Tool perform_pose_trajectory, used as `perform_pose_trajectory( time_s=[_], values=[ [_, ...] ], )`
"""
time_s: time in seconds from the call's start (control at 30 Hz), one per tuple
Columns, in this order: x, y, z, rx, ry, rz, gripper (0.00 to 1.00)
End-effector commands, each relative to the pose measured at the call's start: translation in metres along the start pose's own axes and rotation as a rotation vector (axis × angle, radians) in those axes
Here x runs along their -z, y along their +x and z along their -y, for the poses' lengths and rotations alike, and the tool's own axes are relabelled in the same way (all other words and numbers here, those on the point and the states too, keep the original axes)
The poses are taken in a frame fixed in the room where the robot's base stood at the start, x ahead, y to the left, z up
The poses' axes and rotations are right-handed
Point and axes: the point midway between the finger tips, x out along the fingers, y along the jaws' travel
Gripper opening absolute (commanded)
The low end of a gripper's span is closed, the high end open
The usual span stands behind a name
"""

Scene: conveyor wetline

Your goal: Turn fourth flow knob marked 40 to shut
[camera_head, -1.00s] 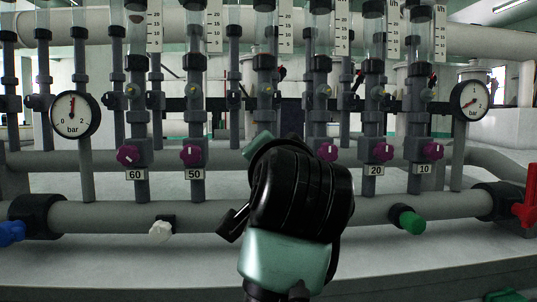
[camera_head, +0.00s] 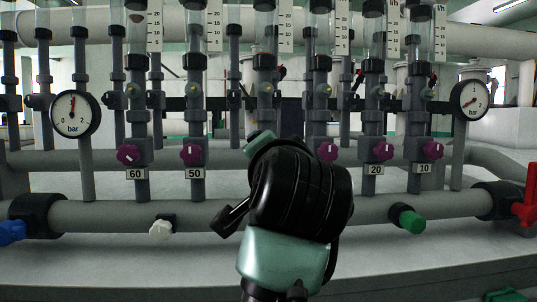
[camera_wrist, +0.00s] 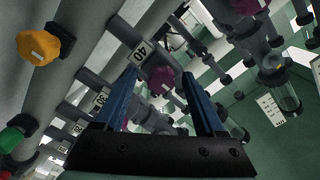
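The purple knob by the label 40 (camera_wrist: 161,80) shows in the wrist view, between the two blue fingers of my gripper (camera_wrist: 159,71). The fingers are open, with a gap on both sides of the knob, and I see no contact. How deep the knob sits between the tips I cannot tell. The white label 40 (camera_wrist: 139,52) is just above left of it. The knob's pointer mark is not clear. In the head view my arm hides this knob and my gripper's fingers.
Purple knobs 60 (camera_head: 128,154), 50 (camera_head: 191,154), 20 (camera_head: 382,152) and 10 (camera_head: 433,151) sit along the pipes. An unlabelled-looking purple knob (camera_head: 328,152) is close right of my arm. A white valve (camera_head: 160,230), a green valve (camera_head: 411,220) and a red handle (camera_head: 527,208) stick out below.

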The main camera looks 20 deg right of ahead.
Motion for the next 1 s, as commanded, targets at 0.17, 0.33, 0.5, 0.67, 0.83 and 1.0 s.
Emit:
perform_pose_trajectory(
  time_s=[0.17, 0.33, 0.5, 0.67, 0.83, 1.0],
  values=[
    [0.001, 0.0, 0.001, 0.002, -0.001, -0.002, 0.71],
    [0.0, -0.009, 0.0, 0.004, -0.001, -0.005, 0.71],
    [-0.001, -0.04, -0.001, 0.009, 0.0, -0.008, 0.71],
    [-0.001, -0.077, -0.002, 0.008, 0.0, -0.007, 0.71],
    [-0.001, -0.109, -0.001, 0.006, -0.001, -0.006, 0.71],
    [0.0, -0.126, 0.0, 0.003, -0.001, -0.002, 0.71]
  ],
)
